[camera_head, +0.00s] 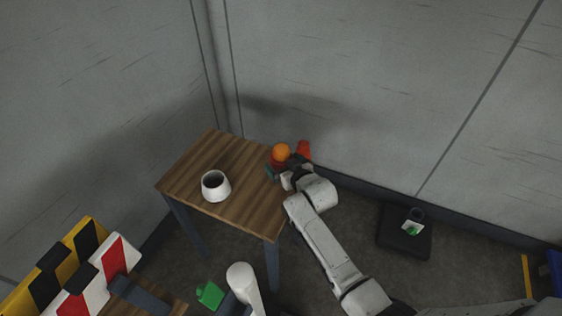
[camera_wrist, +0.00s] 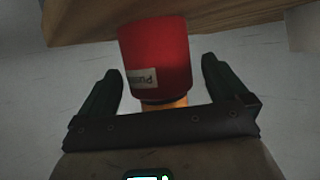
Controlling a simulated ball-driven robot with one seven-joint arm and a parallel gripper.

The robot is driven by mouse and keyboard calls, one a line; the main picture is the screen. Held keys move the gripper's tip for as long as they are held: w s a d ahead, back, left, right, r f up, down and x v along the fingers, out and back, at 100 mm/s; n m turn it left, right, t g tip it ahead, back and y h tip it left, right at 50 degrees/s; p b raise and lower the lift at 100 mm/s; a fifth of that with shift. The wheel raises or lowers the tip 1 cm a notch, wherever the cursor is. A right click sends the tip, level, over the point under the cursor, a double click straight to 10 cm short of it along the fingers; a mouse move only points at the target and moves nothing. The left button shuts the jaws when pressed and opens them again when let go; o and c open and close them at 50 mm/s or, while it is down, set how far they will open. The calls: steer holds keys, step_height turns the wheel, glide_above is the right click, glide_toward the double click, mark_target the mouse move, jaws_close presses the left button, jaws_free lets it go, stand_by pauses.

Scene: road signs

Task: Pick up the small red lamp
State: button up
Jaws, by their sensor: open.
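The small red lamp (camera_head: 281,152) shows in the head view at the table's far right edge, with an orange dome on top and part of its red body below. In the wrist view, its red cylindrical body (camera_wrist: 155,55) with a pale printed label lies between my fingers, and a strip of orange shows at its lower end. My gripper (camera_wrist: 160,72) is open, with one dark finger on each side of the lamp and a gap visible on both sides. In the head view, my gripper (camera_head: 284,168) is partly hidden by my wrist.
The wooden table (camera_head: 240,215) carries a white cup (camera_head: 215,186) left of the lamp. Another red-orange object (camera_head: 304,149) stands just right of the lamp. Striped barriers (camera_head: 85,270) stand at lower left; a black box (camera_head: 405,238) lies on the floor at right. Grey walls are close behind.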

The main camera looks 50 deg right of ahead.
mark_target(281, 148)
steer(key=shift+x, duration=1.45)
steer(key=c, duration=1.1)
steer(key=shift+r, duration=0.1)
steer(key=shift+r, duration=0.5)
steer(key=s+r, duration=0.1)
steer(key=r, duration=0.1)
steer(key=s+a+r+p, duration=0.1)
steer(key=r, duration=0.2)
steer(key=s+r, duration=0.2)
steer(key=shift+s+a+r+p, duration=0.1)
steer(key=shift+a+r+p, duration=0.1)
steer(key=shift+a+p, duration=0.2)
steer(key=v, duration=1)
steer(key=shift+a+r, duration=0.35)
steer(key=shift+a, duration=0.05)
